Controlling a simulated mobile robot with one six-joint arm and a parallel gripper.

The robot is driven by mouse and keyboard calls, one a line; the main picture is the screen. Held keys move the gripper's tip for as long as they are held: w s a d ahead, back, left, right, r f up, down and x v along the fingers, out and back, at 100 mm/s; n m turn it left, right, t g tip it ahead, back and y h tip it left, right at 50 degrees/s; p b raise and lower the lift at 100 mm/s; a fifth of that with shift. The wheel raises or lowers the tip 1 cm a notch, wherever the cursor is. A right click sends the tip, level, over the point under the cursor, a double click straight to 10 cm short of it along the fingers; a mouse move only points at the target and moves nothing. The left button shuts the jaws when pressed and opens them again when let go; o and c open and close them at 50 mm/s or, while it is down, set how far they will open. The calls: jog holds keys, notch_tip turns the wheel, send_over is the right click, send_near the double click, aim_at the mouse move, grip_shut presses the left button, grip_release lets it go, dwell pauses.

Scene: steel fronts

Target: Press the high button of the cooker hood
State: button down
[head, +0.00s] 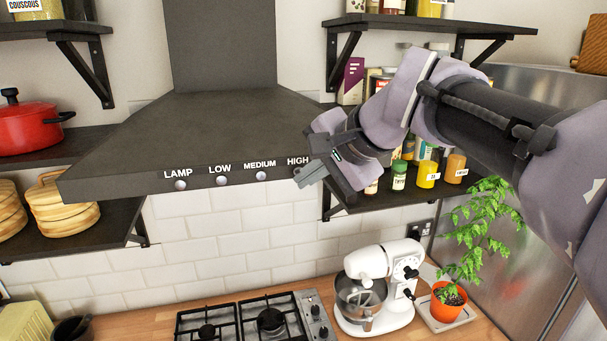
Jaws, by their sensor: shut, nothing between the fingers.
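The dark cooker hood (190,125) hangs on the wall, with a row of labelled round buttons along its front edge. The lamp button (181,185), low button (222,181) and medium button (261,176) show below their labels. The HIGH label (298,161) shows at the right end of the row. The high button itself is hidden behind my gripper (303,178). My gripper is shut and empty, with its tips just below the HIGH label. I cannot tell whether the tips touch the button.
A shelf with spice jars (427,174) is right of the hood, behind my arm. Below are a gas hob (250,322), a white stand mixer (378,290) and a potted plant (449,300). A red pot (30,127) stands on the left shelf. The space in front of the hood's left part is clear.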

jog(key=s+d+b, duration=0.1)
jog(key=s+b, duration=0.1)
jog(key=s, duration=0.4)
jog(key=shift+s+d+r, duration=0.15)
jog(key=shift+s+d, duration=0.15)
jog(key=shift+d, duration=0.1)
